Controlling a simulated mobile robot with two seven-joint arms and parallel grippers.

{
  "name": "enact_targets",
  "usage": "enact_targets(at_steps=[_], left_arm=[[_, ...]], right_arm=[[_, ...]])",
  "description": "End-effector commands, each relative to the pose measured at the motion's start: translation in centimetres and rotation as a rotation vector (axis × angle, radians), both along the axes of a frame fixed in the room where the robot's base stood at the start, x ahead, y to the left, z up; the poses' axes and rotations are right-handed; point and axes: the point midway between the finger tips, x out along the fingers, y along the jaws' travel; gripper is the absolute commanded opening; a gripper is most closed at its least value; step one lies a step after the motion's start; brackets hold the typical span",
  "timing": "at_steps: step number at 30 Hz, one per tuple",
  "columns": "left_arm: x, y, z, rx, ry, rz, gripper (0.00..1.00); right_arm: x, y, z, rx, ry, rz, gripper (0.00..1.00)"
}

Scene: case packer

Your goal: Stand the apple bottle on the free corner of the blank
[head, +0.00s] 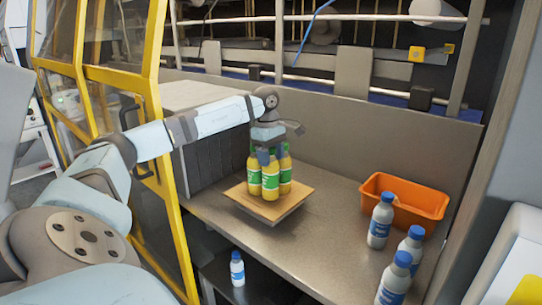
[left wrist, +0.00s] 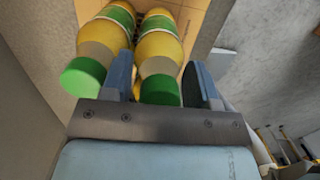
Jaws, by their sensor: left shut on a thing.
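My left gripper (head: 268,153) reaches down over the group and appears shut on the front bottle. In the left wrist view the held bottle (left wrist: 159,60) lies between the fingers (left wrist: 160,82), with another bottle (left wrist: 103,40) close beside it. I cannot tell whether the held bottle's base touches the blank. My right gripper is out of view.
An orange bin (head: 405,200) stands at the table's right rear. White bottles with blue caps (head: 380,222) stand in front of it. Another white bottle (head: 237,270) stands on a lower shelf. A yellow-framed guard (head: 150,60) is at left. The table between blank and bin is clear.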

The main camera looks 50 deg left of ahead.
Motion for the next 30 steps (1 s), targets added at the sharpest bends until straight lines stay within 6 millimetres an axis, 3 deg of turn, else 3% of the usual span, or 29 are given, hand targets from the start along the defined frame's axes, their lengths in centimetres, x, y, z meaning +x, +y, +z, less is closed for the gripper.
enact_targets(at_steps=[23, 24, 27, 30], left_arm=[[0.01, 0.01, -0.92, 0.0, -0.001, 0.0, 0.06], [0.01, 0.01, -0.85, 0.0, -0.001, 0.0, 0.63], [0.01, 0.01, -0.87, 0.0, -0.001, 0.0, 0.84], [0.01, 0.01, -0.89, 0.0, 0.0, 0.0, 0.84]], right_arm=[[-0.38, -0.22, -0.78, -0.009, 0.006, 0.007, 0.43], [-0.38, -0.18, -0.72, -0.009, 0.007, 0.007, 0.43], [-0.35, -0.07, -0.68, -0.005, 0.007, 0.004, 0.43], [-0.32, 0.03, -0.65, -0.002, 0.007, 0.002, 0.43]])
